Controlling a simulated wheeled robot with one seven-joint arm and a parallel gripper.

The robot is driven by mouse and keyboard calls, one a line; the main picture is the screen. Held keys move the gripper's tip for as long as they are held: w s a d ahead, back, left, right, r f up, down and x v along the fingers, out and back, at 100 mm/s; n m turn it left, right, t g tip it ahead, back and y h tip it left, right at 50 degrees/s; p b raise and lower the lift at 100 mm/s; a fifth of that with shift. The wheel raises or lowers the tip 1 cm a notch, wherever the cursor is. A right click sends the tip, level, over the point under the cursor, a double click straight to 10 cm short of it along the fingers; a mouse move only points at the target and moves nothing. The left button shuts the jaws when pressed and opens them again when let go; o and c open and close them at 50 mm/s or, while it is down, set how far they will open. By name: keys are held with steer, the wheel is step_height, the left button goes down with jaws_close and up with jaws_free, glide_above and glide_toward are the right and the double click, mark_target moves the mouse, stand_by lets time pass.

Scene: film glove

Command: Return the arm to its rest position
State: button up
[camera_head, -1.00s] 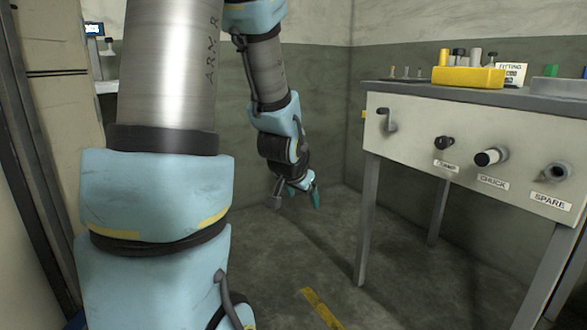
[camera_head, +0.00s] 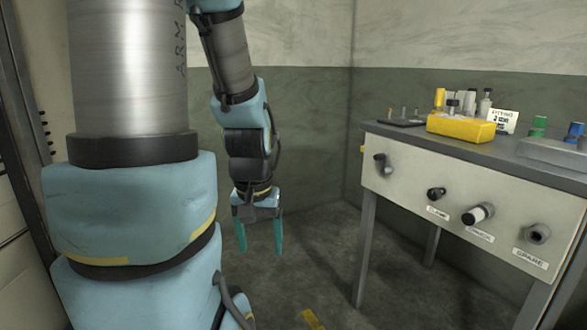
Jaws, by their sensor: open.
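My gripper (camera_head: 261,246) hangs from my blue and grey arm in the middle of the head view. Its two teal fingers point down and stand apart, with nothing between them. It is in free air, left of the workbench and apart from it. My arm's large upper links fill the left side of the view.
A workbench (camera_head: 405,143) with knobs on its front panel stands at the right. On it are a yellow block (camera_head: 460,129) holding several cylinders, a small sign (camera_head: 504,121) and a grey tray (camera_head: 555,151). Bare floor (camera_head: 320,240) lies between my gripper and the bench legs.

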step_height(320, 180, up, 18)
steer(key=p, duration=1.5)
steer(key=shift+f, duration=0.15)
